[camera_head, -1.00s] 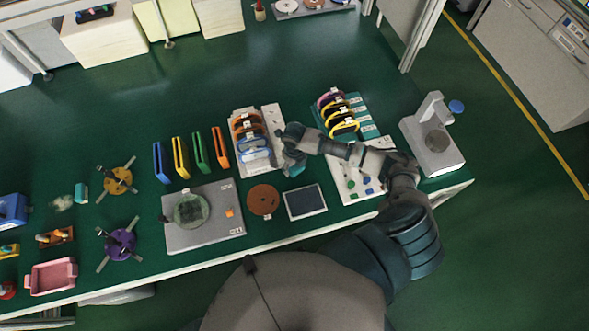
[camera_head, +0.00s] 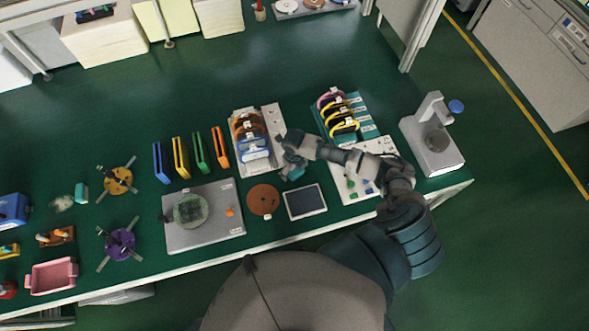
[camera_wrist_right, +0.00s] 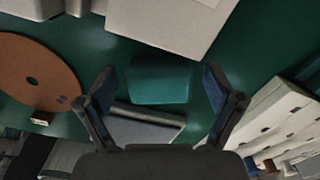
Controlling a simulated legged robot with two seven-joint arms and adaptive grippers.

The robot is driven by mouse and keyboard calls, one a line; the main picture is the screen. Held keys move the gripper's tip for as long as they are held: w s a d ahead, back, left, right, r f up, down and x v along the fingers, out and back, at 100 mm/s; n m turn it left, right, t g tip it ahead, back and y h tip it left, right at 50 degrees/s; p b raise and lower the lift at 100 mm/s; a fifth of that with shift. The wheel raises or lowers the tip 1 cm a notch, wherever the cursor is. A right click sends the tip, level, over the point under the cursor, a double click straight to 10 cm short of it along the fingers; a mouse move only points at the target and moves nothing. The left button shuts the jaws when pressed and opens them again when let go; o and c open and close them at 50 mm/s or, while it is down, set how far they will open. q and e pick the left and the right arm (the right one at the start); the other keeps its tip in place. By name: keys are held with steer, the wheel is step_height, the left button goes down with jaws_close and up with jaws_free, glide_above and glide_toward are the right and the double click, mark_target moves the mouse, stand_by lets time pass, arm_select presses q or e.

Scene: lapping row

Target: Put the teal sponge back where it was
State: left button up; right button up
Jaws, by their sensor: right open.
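The teal sponge (camera_wrist_right: 158,80) shows in the right wrist view as a block between and ahead of the two dark fingers. My right gripper (camera_wrist_right: 162,98) is open, with a finger to either side of the sponge and visible gaps between. In the head view the sponge (camera_head: 296,173) is a small teal patch partly hidden under my right gripper (camera_head: 287,170). It is on the green bench, just behind the dark rectangular plate (camera_head: 305,202). Whether the fingers touch it cannot be told in the head view. My left gripper is not in view.
A brown disc (camera_head: 263,200) lies left of the dark plate. A white rack (camera_head: 279,125) with orange and blue rings stands behind the gripper. A white board (camera_head: 352,190) with small blue and green pieces lies under my right arm. Another teal block (camera_head: 81,194) stands far left.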

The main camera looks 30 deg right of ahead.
step_height(320, 180, up, 12)
stand_by(0.4)
stand_by(0.5)
